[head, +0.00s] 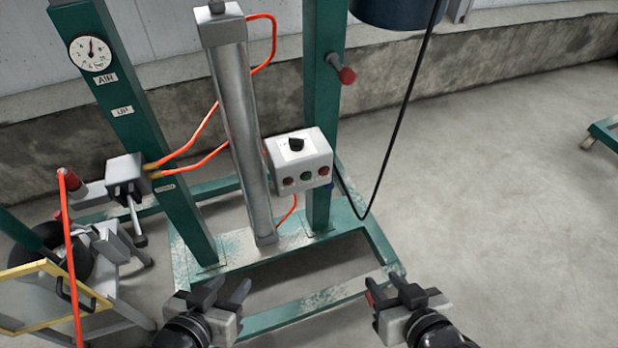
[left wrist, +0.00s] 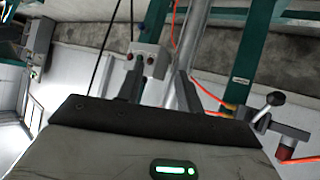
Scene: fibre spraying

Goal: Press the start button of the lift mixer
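The lift mixer is a green steel frame (head: 323,110) with a grey cylinder (head: 245,130) in its middle. A white control box (head: 300,150) on its right post has a black knob, a red button (head: 288,181), a green button (head: 306,176) and a third button at its right end. The box (left wrist: 149,50) also shows in the left wrist view, beyond the fingers. My left gripper (head: 224,290) is open and empty, low in front of the frame, well below the box. My right gripper (head: 392,290) is open and empty, to its right. Neither touches the box.
A lever valve (head: 126,178) with orange hoses sits on the left post below a gauge (head: 90,52). A black cable (head: 397,120) hangs right of the box. A yellow-edged cart (head: 50,290) stands at lower left.

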